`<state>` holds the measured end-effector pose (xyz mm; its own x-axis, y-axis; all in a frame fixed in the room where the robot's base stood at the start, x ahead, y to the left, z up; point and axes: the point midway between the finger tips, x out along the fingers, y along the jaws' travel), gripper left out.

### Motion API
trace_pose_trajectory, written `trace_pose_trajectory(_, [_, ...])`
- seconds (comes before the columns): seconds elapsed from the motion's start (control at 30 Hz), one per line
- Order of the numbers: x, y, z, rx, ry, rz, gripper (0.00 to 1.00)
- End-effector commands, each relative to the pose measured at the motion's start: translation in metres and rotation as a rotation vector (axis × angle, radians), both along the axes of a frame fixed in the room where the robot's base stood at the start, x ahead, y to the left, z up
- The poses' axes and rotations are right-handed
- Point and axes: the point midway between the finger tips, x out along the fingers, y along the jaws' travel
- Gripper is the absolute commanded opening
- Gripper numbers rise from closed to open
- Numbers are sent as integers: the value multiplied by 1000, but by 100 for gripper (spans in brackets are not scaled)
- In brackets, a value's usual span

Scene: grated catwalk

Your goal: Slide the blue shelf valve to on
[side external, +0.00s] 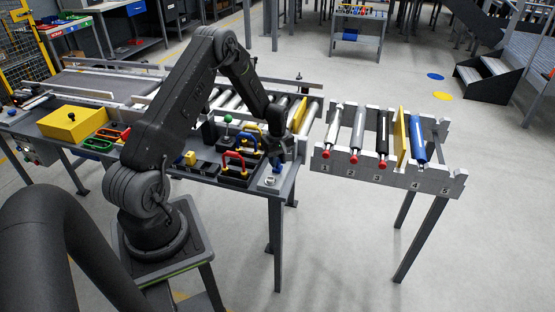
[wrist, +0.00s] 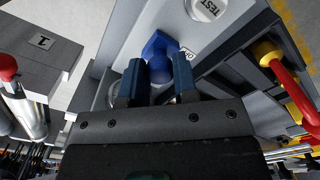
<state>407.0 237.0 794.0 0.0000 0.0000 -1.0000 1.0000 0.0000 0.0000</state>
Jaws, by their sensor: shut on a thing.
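The blue shelf valve (wrist: 160,52) shows in the wrist view as a blue knob on a pale grey panel (wrist: 115,45). My gripper (wrist: 157,80) has its two fingers on either side of the knob and is shut on it. Part of a white label (wrist: 187,52) shows just right of the knob; its lettering is partly hidden. In the side view my gripper (side external: 277,163) is down at the right end of the bench. The valve is mostly hidden there behind the fingers, so its slide position cannot be told.
A round white TEST button (wrist: 205,9) sits on the panel beyond the valve. A dark box with a red handle (side external: 235,160) stands left of my gripper. A rack of rollers (side external: 340,180) stands to the right, across a gap.

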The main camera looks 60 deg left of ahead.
Motion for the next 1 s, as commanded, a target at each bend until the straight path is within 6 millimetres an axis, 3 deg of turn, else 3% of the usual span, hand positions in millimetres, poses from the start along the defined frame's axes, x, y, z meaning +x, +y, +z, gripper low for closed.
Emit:
trace_pose_trajectory(0.17, [2,2,0,0,-1,0,4])
trace_pose_trajectory(0.47, [23,23,0,1,-2,1,4])
trace_pose_trajectory(0.77, [26,26,1,5,-8,1,4])
trace_pose_trajectory(0.8, [26,26,1,6,-8,1,28])
trace_pose_trajectory(1.0, [26,26,1,5,-7,1,47])
